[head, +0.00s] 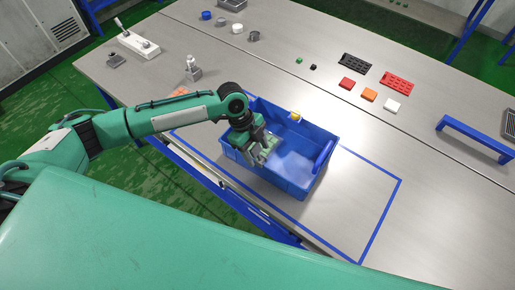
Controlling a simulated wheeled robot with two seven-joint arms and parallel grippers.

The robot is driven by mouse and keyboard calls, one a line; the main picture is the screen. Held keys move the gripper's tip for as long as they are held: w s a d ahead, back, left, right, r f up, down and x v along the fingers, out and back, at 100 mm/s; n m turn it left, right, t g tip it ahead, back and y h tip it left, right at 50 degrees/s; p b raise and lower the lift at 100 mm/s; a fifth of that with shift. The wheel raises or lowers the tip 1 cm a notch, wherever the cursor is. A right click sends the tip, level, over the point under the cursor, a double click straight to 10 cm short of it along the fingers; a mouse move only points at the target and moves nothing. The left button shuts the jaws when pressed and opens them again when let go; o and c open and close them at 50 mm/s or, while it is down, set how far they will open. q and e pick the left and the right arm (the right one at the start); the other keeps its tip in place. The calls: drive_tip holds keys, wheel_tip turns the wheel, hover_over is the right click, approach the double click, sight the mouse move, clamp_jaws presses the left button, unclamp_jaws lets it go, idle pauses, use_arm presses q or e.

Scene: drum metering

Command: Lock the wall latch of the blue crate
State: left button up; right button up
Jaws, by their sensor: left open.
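The blue crate (270,178) stands open-topped on the grey table, inside a blue tape outline. A small yellow part (295,115) shows at the crate's far wall; it may be the latch, but it is too small to tell its state. My left gripper (262,154) is over the left part of the crate, pointing down, with its fingers open. I cannot tell whether they touch the crate wall. The gripper and arm hide part of the crate's left side and inside. My right gripper is not in view.
A blue handle-like bar (475,136) stands at the right. Small red (346,83), orange (369,95) and white (392,105) blocks lie near black (357,64) and red (397,84) trays. The table right of the crate is mostly clear.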

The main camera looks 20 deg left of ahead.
use_arm(q)
drive_tip(key=shift+d+f, duration=0.2)
drive_tip(key=shift+f, duration=0.3)
drive_tip(key=c, duration=1)
drive_tip(key=shift+a+f+h+b, duration=0.35)
drive_tip(key=shift+h+b, duration=0.35)
drive_tip(key=shift+b, duration=0.2)
drive_tip(key=shift+g+h+b, duration=0.3)
drive_tip(key=shift+h+b, duration=0.1)
drive_tip(key=shift+r, duration=0.2)
drive_tip(key=o, duration=1)
drive_tip(key=shift+w, duration=0.1)
